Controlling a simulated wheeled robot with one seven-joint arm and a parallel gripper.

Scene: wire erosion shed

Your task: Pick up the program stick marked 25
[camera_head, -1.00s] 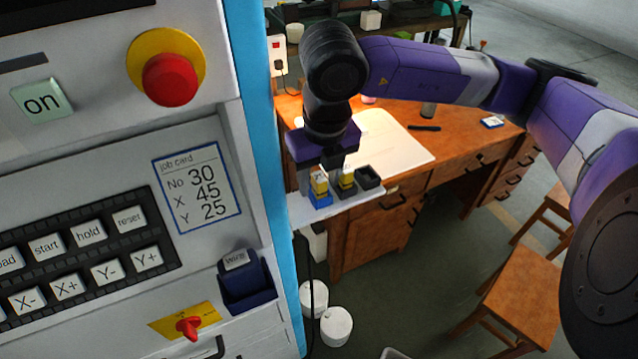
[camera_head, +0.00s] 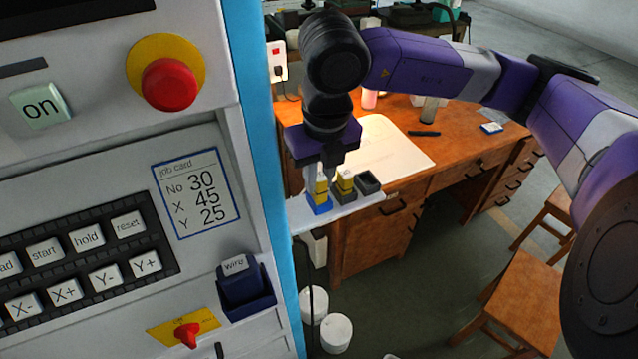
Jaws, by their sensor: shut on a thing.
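Two yellow sticks with pale tops stand side by side on the small white ledge (camera_head: 352,208). The left stick (camera_head: 321,188) is upright at the blue holder (camera_head: 319,208); the right stick (camera_head: 345,183) is in a dark holder (camera_head: 347,195). Any numbers on them are too small to read, so I cannot tell which is marked 25. My gripper (camera_head: 323,174) points down and is shut on the left stick, with its fingers either side of the top. I cannot tell whether that stick is clear of its holder.
An empty dark holder (camera_head: 369,182) stands right of the sticks. The machine panel (camera_head: 130,250), with a job card (camera_head: 197,193) reading No 30, X 45, Y 25, is close on the left. A wooden desk (camera_head: 450,150) lies behind, and stools stand at the right.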

